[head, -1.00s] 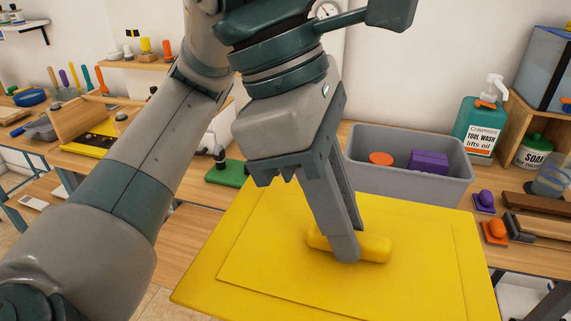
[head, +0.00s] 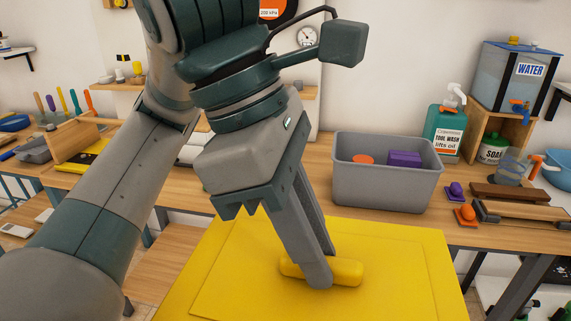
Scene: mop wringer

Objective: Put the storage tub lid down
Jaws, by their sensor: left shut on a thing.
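The storage tub lid (head: 385,288) is a flat yellow panel with a raised yellow handle (head: 347,271) on top. My left gripper (head: 318,277) comes down from above and is shut on that handle. The lid is held in front of the bench, and its lower edge runs out of the picture. The grey storage tub (head: 385,187) stands open on the bench behind the lid, with an orange round item (head: 362,159) and a purple block (head: 405,158) inside. My right gripper is not in view.
A green tool wash bottle (head: 446,132), a soap jar (head: 493,149) and a water tank (head: 512,78) stand right of the tub. Orange and purple knobbed items (head: 465,215) and a dark wooden block (head: 509,194) lie near the bench's right front.

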